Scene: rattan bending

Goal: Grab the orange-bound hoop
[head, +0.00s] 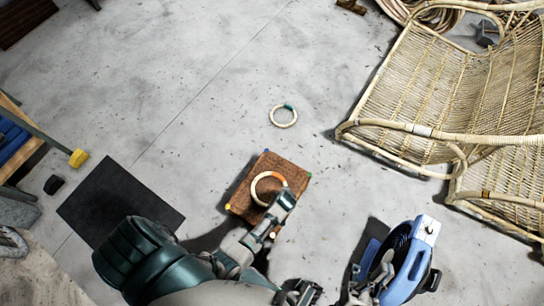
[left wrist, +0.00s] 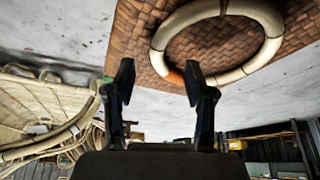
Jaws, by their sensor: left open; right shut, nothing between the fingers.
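The orange-bound hoop (head: 255,186) is a pale ring with an orange band at its upper right in the head view. It lies on a brown woven square stand (head: 240,203). My left arm reaches over the stand's right side, its wrist covering part of the hoop. In the left wrist view, my left gripper (left wrist: 160,80) is open, fingers apart. The hoop (left wrist: 240,70) is close by, its orange band showing beside the right fingertip and partly hidden by it. I cannot tell whether they touch. My right gripper (head: 303,293) is shut and empty at the bottom edge, away from the hoop.
A second hoop, green-bound (head: 283,117), lies on the floor beyond the stand. A rattan chair (head: 430,95) fills the right side. A blue-and-black device (head: 418,255) stands at lower right. A dark mat (head: 110,195) lies at left. The floor at upper middle is clear.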

